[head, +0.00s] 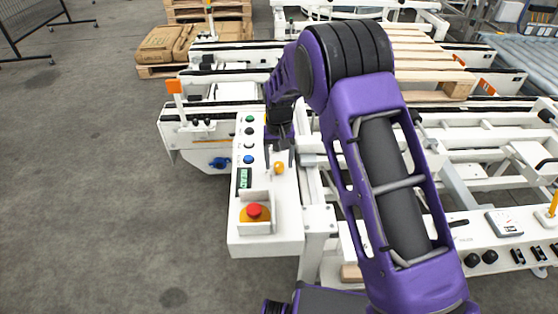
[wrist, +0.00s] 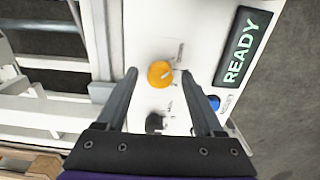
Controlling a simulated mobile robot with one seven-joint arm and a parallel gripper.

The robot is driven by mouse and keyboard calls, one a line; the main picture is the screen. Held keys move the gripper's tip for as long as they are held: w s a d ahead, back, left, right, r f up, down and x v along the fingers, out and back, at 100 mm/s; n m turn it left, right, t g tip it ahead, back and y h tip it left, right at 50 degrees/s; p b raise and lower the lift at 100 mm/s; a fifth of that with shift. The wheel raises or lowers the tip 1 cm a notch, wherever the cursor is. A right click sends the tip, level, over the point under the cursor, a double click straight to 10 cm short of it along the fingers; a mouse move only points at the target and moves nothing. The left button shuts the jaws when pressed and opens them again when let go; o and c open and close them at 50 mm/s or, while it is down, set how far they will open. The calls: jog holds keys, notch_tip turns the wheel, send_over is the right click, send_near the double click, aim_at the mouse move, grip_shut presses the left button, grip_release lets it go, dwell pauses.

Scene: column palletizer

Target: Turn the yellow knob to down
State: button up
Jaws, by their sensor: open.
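The yellow knob (head: 279,168) sits on the white control panel (head: 285,225), right of the green display. In the wrist view the yellow knob (wrist: 160,74) is round, with a short pale mark toward its upper right. My gripper (head: 280,155) is over the panel at the knob. In the wrist view my gripper (wrist: 159,76) is open, with one finger on each side of the knob and a gap to both. I cannot tell how far the fingertips are above the panel. The small label beside the knob is too blurred to read.
A red emergency stop (head: 254,210) stands within a raised guard at the panel's near end. A display reading READY (wrist: 240,48) and a blue button (wrist: 214,102) lie beside the knob. A dark round control (wrist: 155,122) is close to the fingers. White conveyor frames stand right.

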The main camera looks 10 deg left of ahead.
aim_at(279, 164)
notch_tip(279, 164, up, 17)
jog(key=p, duration=0.1)
jog(key=shift+r+p, duration=0.15)
jog(key=shift+p, duration=0.2)
